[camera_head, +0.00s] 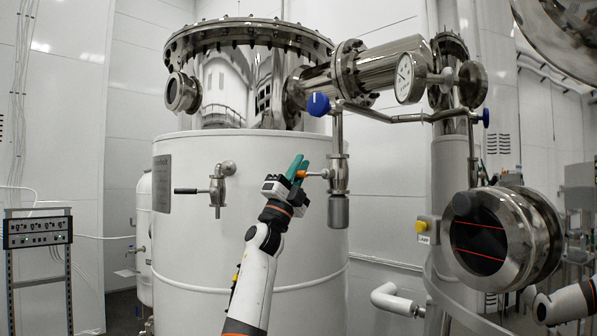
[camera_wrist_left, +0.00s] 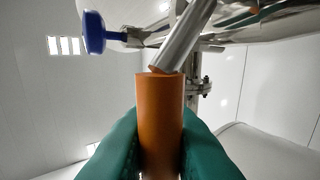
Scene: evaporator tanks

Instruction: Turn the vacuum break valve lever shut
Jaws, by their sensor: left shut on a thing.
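The vacuum break valve (camera_head: 339,174) is a steel body hanging on a vertical pipe at the front right of the white tank. Its lever has an orange grip (camera_head: 302,174) and points left from the valve, roughly level. My left gripper (camera_head: 298,170), with teal fingers, is at the lever's end. In the left wrist view the orange grip (camera_wrist_left: 159,115) stands between the two teal fingers (camera_wrist_left: 160,150), which are shut on it. The steel lever rod (camera_wrist_left: 186,38) runs up from the grip. My right gripper is not in view; part of my right arm shows at the lower right.
A second valve with a black lever (camera_head: 186,191) is on the tank to the left. A blue knob (camera_head: 318,104) and a pressure gauge (camera_head: 410,78) are above. A round sight port (camera_head: 500,238) with red lines is at the right. The tank wall (camera_head: 250,240) is close behind my left gripper.

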